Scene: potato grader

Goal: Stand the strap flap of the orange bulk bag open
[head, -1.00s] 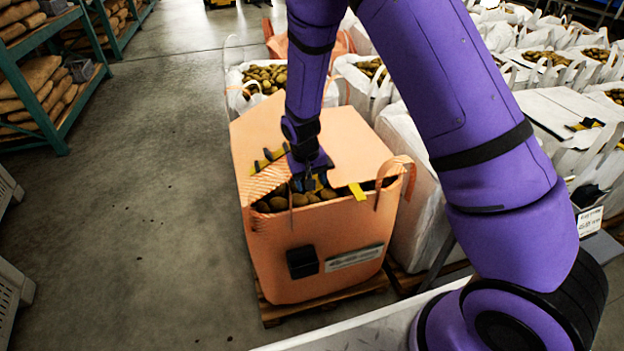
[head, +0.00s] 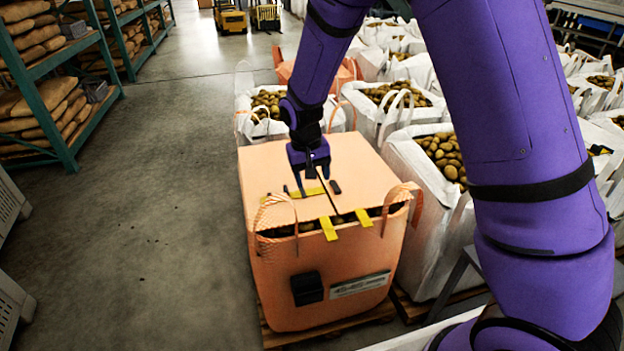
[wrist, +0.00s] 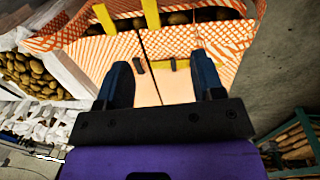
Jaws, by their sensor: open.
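The orange bulk bag (head: 320,270) stands on a pallet in the head view. Two flaps lie nearly flat across its top, with a dark seam between them. The left flap (head: 264,168) carries a yellow strap (head: 310,192) across it; the right flap (head: 362,165) has a small dark piece (head: 335,187). A yellow tab hangs at each flap's front edge. My gripper (head: 312,190) is open and empty above the flaps near the seam. In the wrist view, its fingers (wrist: 164,82) are apart over the flaps; contact cannot be told.
Potatoes show in a narrow gap along the bag's front rim. Two orange loops (head: 402,203) rise at the front corners. White bags of potatoes (head: 435,190) stand close on the right and behind. The floor (head: 150,230) on the left is clear up to the shelves (head: 60,100).

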